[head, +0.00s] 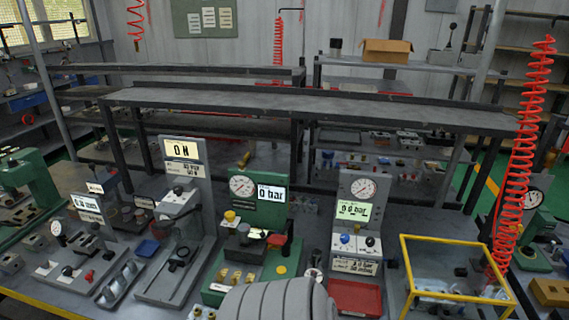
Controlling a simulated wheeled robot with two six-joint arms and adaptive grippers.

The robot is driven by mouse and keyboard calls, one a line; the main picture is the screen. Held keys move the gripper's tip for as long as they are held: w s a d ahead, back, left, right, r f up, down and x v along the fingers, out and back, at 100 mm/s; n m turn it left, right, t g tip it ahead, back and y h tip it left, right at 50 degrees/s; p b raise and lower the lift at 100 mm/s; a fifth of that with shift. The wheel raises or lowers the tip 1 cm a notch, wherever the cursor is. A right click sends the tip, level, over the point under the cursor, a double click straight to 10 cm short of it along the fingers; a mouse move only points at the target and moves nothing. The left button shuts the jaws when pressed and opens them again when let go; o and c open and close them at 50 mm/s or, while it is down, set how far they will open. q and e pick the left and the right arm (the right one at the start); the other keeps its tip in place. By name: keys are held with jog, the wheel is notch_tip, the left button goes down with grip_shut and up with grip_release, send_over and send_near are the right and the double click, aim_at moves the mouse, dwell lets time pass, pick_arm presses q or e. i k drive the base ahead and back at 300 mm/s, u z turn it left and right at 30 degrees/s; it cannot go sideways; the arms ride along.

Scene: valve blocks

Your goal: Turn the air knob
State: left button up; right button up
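No knob has a label I can read as air, so I cannot tell which one is the air knob. The grey station (357,198) right of centre has a round gauge (364,189), a lit display reading about 0.0 bar (353,211), a blue knob (345,239) and a black knob (370,241) on white blocks. The green station (257,208) to its left has a gauge (242,187), a "0 bar" display (271,194), a yellow knob (230,216) and a red handle (277,240). Neither gripper is in view.
A grey station with an "ON" display (182,149) stands left of the green one. A red tray (355,297) lies in front of the right grey station. A yellow-framed box (455,240) and a red coiled hose (522,150) are at right. Shelves (310,106) stand behind.

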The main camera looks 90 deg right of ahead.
aim_at(370, 242)
jog(key=z, duration=0.05)
jog(key=k, duration=1.5)
jog(key=z, duration=1.35)
